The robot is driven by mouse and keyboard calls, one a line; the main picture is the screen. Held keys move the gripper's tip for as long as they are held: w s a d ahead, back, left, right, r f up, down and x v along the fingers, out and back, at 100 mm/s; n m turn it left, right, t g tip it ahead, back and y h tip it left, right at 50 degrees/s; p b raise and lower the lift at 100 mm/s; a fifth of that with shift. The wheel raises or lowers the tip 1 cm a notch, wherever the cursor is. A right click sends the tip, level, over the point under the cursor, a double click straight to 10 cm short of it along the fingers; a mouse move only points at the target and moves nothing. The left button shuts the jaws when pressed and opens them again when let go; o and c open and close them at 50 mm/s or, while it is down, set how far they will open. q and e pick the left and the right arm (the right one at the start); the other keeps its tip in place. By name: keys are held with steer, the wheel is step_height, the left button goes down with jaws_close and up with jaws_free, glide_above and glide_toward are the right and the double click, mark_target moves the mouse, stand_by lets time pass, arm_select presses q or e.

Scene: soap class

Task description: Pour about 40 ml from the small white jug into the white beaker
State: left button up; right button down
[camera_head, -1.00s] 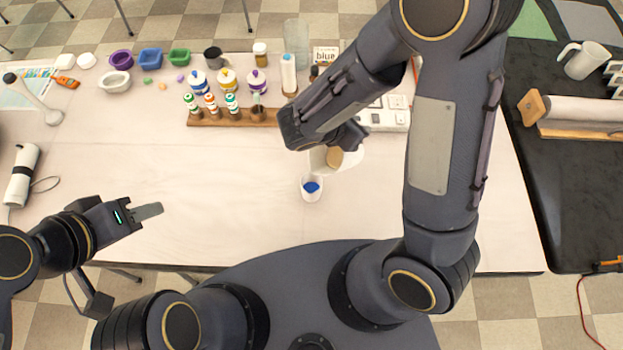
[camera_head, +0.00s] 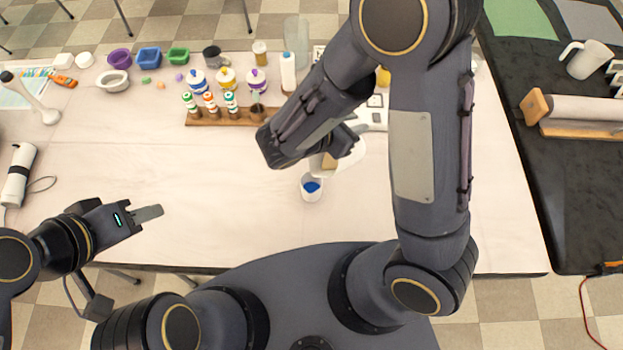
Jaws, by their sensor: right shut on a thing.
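The small white jug (camera_head: 351,157) is in the middle of the table, partly hidden under my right gripper (camera_head: 345,145), which is shut on it. The jug is tilted, with tan contents showing at its mouth, just above and to the right of the white beaker. The white beaker (camera_head: 311,194) stands upright on the table with blue showing inside. I cannot make out a stream between them. My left gripper (camera_head: 150,213) is over the front left of the table, away from both; its fingers are seen edge-on.
A wooden rack (camera_head: 222,118) with small bottles stands behind the beaker, with lidded pots (camera_head: 227,80) and bowls (camera_head: 150,58) farther back. A white power strip (camera_head: 374,115) lies behind the jug.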

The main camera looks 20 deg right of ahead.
steer(key=shift+s+a+r+t+h+b, duration=0.2)
steer(key=shift+a+r+t+h, duration=0.05)
steer(key=shift+a+r+h, duration=0.3)
steer(key=shift+s+a+r+t+h+b, duration=0.25)
steer(key=shift+a+r+h, duration=0.15)
steer(key=shift+h, duration=0.15)
stand_by(1.1)
steer(key=shift+s+a+r+h, duration=0.2)
steer(key=shift+a+r+h, duration=0.3)
steer(key=shift+a, duration=0.15)
stand_by(1.0)
steer(key=d+y, duration=0.1)
steer(key=w+d+f+g+y+p, duration=0.1)
steer(key=d+f+y+p, duration=0.1)
steer(key=d, duration=0.1)
steer(key=shift+w+d+y, duration=0.1)
steer(key=shift+w+y, duration=0.2)
steer(key=shift+y, duration=0.1)
steer(key=shift+d+f, duration=0.1)
steer(key=shift+f, duration=0.35)
steer(key=shift+a, duration=0.2)
steer(key=shift+d+g+y, duration=0.1)
steer(key=shift+g+y, duration=0.2)
